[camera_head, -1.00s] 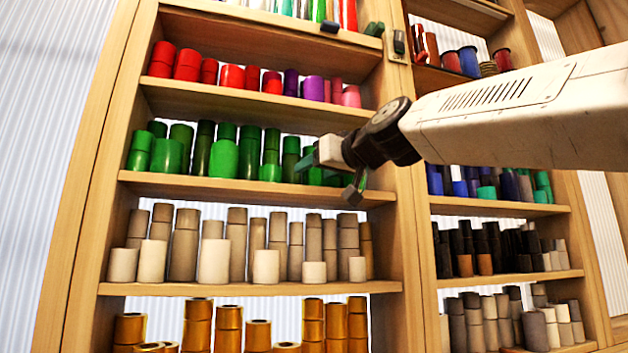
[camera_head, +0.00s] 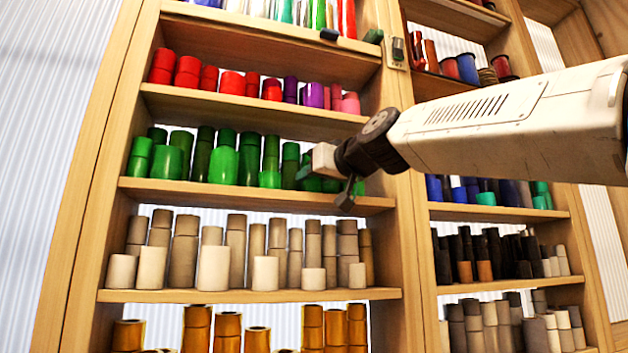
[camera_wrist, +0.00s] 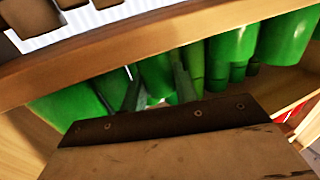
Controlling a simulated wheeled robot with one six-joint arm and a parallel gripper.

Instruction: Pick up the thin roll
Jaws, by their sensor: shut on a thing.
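My gripper (camera_head: 326,184) is at the right end of the shelf of green rolls in the head view, its dark fingers reaching in among them. In the wrist view my gripper (camera_wrist: 156,85) has a finger on each side of a slim green roll (camera_wrist: 156,76) and is shut on it. The roll still stands among the other green rolls. Its lower end and its contact with the shelf are hard to make out, partly hidden by my wrist.
Other green rolls (camera_head: 223,160) stand close to the left on the same shelf. The shelf board (camera_head: 230,190) runs just below my gripper, and a wooden upright (camera_head: 400,240) stands to the right. Beige rolls (camera_head: 213,268) fill the shelf below, red ones (camera_head: 188,70) the shelf above.

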